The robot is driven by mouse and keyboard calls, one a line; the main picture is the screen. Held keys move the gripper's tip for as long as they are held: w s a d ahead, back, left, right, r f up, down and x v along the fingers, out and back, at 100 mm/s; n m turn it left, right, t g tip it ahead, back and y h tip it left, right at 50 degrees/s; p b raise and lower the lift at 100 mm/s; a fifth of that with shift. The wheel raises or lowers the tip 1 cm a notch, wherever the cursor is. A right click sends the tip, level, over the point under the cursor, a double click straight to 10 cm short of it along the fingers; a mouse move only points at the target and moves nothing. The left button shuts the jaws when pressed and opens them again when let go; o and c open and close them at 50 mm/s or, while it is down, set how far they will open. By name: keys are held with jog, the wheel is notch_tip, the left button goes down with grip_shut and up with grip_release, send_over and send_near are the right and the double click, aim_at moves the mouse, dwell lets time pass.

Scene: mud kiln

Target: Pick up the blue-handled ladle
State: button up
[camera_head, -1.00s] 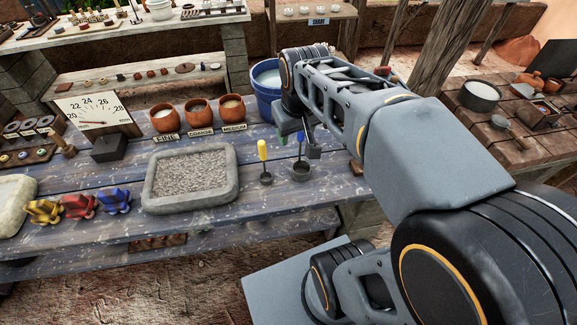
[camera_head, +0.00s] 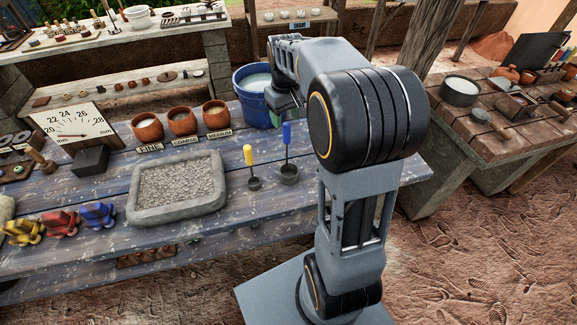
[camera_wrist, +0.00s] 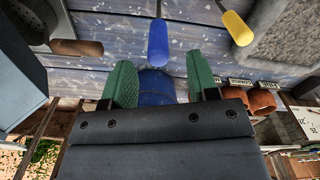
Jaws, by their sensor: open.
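In the wrist view, the green fingers (camera_wrist: 160,63) are spread apart and empty. The blue handle (camera_wrist: 158,42) lies between their lines, beyond the tips.
A blue bucket (camera_head: 252,103) of pale contents stands behind the ladles, close to my gripper. A stone tray of gravel (camera_head: 134,216) lies to the left. Three clay pots (camera_head: 181,124) line the back.

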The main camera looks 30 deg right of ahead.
aim_at(287, 124)
jog(key=shift+d+f, duration=0.15)
jog(key=shift+f, duration=2.75)
jog(key=shift+c, duration=0.3)
grip_shut()
